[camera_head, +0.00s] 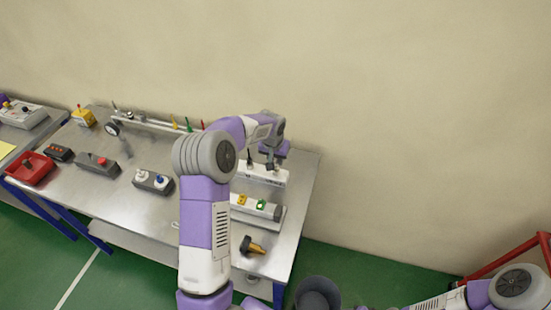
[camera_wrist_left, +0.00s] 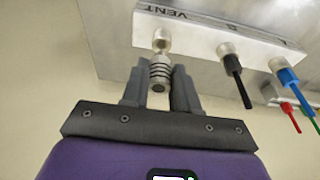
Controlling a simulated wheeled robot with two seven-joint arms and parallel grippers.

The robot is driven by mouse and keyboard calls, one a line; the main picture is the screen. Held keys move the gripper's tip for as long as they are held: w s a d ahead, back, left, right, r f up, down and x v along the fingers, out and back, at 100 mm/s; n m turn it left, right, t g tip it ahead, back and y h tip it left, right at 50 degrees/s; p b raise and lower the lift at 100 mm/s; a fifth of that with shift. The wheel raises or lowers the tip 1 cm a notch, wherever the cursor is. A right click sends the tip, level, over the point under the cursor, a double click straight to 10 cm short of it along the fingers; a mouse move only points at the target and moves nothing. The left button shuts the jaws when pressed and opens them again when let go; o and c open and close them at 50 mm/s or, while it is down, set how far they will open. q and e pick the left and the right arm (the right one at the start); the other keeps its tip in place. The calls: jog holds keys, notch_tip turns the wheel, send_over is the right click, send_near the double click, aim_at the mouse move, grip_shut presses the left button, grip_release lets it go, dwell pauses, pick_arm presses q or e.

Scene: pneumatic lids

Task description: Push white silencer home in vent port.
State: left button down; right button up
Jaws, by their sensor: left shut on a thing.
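The pale silencer (camera_wrist_left: 160,72), ribbed with dark bands, sits between the two fingers of my left gripper (camera_wrist_left: 160,90) in the left wrist view. The gripper is shut on it. Its far end meets a round fitting at the vent port (camera_wrist_left: 161,40), beside the word VENT on the white valve block (camera_wrist_left: 205,30). I cannot tell how deep it sits. In the head view my left gripper (camera_head: 272,160) is over the far end of the white block (camera_head: 262,174), and the silencer cannot be made out. My right gripper is out of view.
A black plug (camera_wrist_left: 235,72) and a blue one (camera_wrist_left: 290,80) stand in neighbouring ports. A rail with yellow and green parts (camera_head: 255,206) lies nearer on the metal table (camera_head: 140,205). A brass-and-black fitting (camera_head: 253,246) lies near its front edge. Switch boxes stand at the left.

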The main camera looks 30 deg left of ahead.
pick_arm(q)
jog(key=shift+f+b, duration=1.25)
jog(key=shift+f, duration=0.3)
jog(key=c, duration=0.8)
grip_release()
jog(key=shift+p+v, duration=1.8)
jog(key=shift+v, duration=1.75)
jog(key=v, duration=0.7)
jog(key=shift+d+r, duration=0.1)
jog(key=shift+r, duration=0.15)
